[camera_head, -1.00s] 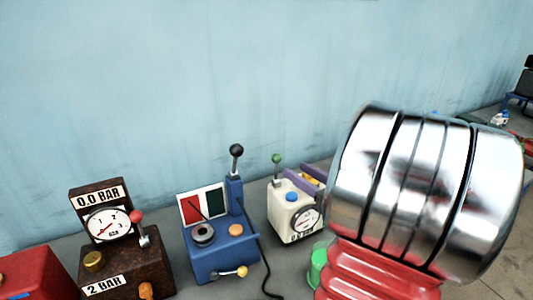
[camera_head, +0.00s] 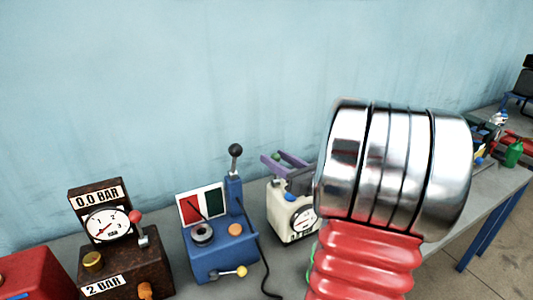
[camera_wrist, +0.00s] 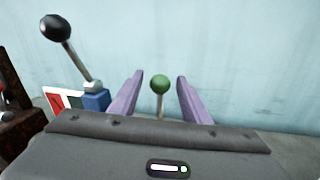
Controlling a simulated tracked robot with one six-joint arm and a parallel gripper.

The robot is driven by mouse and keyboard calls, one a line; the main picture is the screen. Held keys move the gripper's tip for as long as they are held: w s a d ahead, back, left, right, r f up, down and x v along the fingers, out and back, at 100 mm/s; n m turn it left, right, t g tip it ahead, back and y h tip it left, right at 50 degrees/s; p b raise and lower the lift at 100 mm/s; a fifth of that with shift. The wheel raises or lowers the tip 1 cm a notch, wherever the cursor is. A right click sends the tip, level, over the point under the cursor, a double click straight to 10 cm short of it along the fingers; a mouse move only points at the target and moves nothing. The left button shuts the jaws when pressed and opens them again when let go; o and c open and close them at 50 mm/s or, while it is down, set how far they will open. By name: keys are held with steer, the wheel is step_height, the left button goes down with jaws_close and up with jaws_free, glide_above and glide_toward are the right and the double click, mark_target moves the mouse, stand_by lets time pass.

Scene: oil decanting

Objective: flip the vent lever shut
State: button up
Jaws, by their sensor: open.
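A lever with a green ball knob (camera_wrist: 160,84) stands upright between the two purple fingers of my gripper (camera_wrist: 160,100) in the wrist view. The fingers are apart, with a visible gap on each side of the knob. In the head view, my gripper (camera_head: 284,160) is above a cream box (camera_head: 283,215) with a dial and a blue cap. The green knob (camera_head: 276,157) shows there between the fingers. My arm hides the right part of the box. No label marks this lever as the vent lever.
Left of the cream box stands a blue box (camera_head: 222,258) with a tall black-knobbed lever (camera_head: 235,152). Further left is a brown gauge box (camera_head: 130,262) reading 0.0 BAR, then a red box (camera_head: 35,275). A pale blue wall (camera_head: 200,80) rises close behind.

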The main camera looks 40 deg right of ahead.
steer(key=shift+w+d, duration=0.15)
steer(key=shift+w, duration=2.3)
steer(key=shift+c, duration=0.3)
jaws_close()
